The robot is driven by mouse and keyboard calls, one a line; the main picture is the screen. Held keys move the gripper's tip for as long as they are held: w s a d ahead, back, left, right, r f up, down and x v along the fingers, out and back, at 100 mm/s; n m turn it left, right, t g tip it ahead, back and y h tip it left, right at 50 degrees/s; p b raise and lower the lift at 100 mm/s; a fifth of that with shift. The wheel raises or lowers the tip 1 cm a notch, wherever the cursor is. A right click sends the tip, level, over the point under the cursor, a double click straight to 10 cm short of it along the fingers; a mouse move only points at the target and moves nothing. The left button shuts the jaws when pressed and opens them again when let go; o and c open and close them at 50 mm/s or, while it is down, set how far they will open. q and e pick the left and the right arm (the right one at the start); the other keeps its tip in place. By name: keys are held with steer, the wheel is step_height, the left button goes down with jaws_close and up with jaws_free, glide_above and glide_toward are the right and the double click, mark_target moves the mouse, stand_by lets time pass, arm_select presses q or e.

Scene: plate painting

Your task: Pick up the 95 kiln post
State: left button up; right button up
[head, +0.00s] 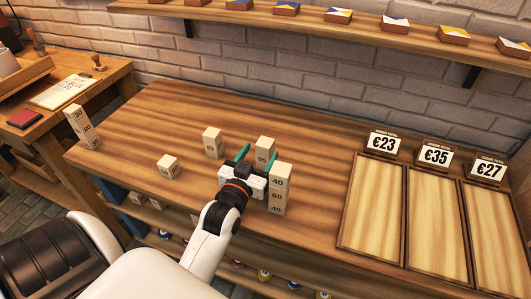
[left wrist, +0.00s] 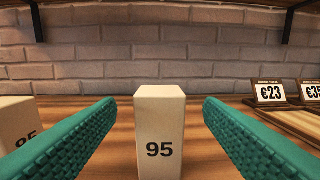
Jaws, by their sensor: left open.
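The 95 kiln post (head: 264,147) is a pale beige block standing upright on the wooden table. In the left wrist view the post (left wrist: 160,135) is centred, with a dark "95" on its face. My left gripper (head: 257,158) is open and empty, with green ridged fingers pointing at the post. In the left wrist view the fingers (left wrist: 158,112) lie to either side of it in the picture, with gaps; I cannot tell whether the tips reach past its front face. The post's lower end is out of that view. My right gripper is not in view.
A stack marked 40, 60, 45 (head: 279,190) stands close right of my gripper. Other posts stand to the left: a tall one (head: 212,143), a short one (head: 168,167), and a 30-and-80 stack (head: 82,127). Price signs (head: 435,155) and pale trays (head: 372,205) lie at right.

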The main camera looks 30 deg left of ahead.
mark_target(268, 140)
arm_select(q)
steer(key=x, duration=0.6)
steer(key=shift+w, duration=0.1)
steer(key=shift+c, duration=0.2)
steer(key=c, duration=1.2)
